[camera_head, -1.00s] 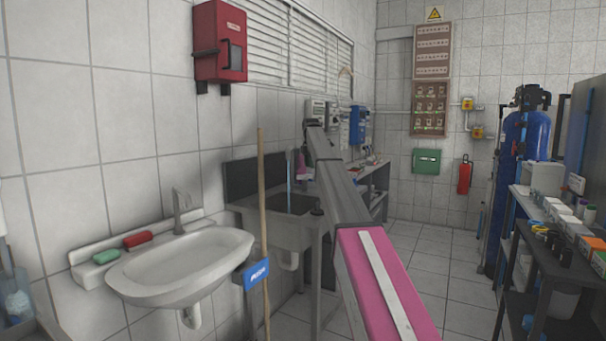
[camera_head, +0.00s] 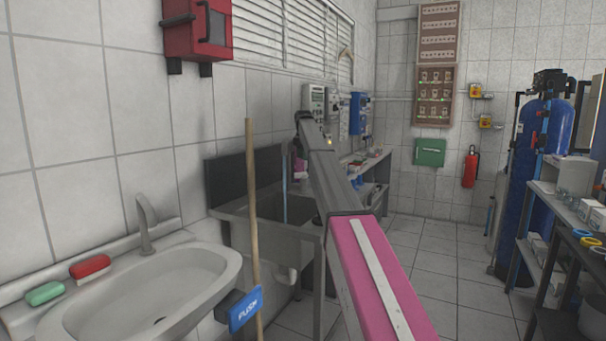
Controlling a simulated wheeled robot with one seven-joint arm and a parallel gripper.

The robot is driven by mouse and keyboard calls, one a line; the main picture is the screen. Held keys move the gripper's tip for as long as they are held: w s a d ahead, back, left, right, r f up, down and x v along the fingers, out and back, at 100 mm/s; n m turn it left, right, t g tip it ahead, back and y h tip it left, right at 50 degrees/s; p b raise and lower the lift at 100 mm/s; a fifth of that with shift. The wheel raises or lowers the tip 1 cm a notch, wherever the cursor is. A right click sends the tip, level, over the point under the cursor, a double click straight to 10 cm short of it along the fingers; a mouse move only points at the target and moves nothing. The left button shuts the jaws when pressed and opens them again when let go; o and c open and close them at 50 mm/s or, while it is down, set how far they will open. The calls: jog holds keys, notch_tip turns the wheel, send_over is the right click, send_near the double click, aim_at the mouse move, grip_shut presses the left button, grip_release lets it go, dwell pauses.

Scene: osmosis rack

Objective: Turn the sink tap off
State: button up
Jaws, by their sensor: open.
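A white washbasin (camera_head: 165,290) is on the left wall, with a curved grey tap (camera_head: 147,224) at its back edge. No water shows running from this tap. Beyond it stands a grey utility sink (camera_head: 232,216) with a dark back panel. A thin blue vertical streak (camera_head: 285,203), which looks like running water, drops into this sink. I cannot make out that sink's tap or its handle. My arm reaches forward past the utility sink's right side. My gripper cannot be made out at the arm's far end.
A shelf rack (camera_head: 560,215) and a blue tank (camera_head: 545,150) stand right. The middle floor is clear.

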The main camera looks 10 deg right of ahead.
aim_at(303, 175)
notch_tip(303, 175, down, 8)
jog(key=shift+f, duration=0.25)
jog(key=c, duration=0.5)
jog(key=shift+c, duration=0.2)
jog(key=shift+n, duration=3.5)
